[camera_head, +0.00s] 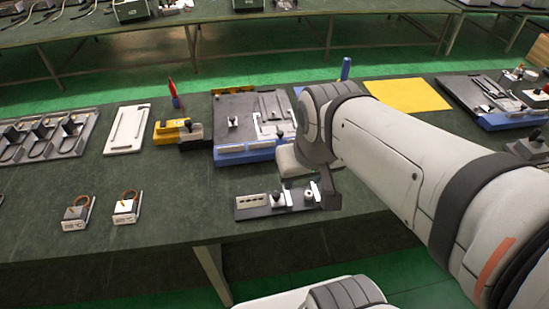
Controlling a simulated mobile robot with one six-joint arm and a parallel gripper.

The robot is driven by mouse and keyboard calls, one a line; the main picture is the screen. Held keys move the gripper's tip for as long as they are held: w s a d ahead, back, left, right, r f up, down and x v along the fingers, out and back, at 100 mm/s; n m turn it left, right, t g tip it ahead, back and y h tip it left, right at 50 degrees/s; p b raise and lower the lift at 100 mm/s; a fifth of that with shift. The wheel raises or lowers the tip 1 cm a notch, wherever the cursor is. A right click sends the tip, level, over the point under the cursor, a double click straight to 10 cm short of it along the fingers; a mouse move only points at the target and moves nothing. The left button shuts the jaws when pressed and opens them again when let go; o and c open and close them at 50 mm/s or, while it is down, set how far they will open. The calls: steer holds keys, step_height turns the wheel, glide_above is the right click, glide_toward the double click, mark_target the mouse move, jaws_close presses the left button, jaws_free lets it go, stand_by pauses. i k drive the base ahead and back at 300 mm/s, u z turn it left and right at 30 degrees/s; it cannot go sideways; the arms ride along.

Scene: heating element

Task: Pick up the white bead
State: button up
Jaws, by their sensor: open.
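My gripper (301,190) is open at the end of my arm, low over the right part of a small dark fixture (266,213) near the table's front edge. The fixture carries a pale slotted block (252,201) at its left and small dark and white fittings beside it. I cannot single out the white bead with certainty; it is too small or hidden by the gripper. I cannot tell whether the fingers touch anything.
A blue-based grey station (243,155) stands just behind the fixture. A yellow-and-black device (178,133), a white tray (127,129) and two small temperature-marked units stand left. A yellow sheet (407,95) lies behind my arm.

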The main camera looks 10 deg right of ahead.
mark_target(308, 194)
steer(key=z, duration=0.85)
steer(key=k, duration=1.25)
steer(key=u, duration=0.55)
steer(key=i, duration=1)
steer(key=u, duration=0.05)
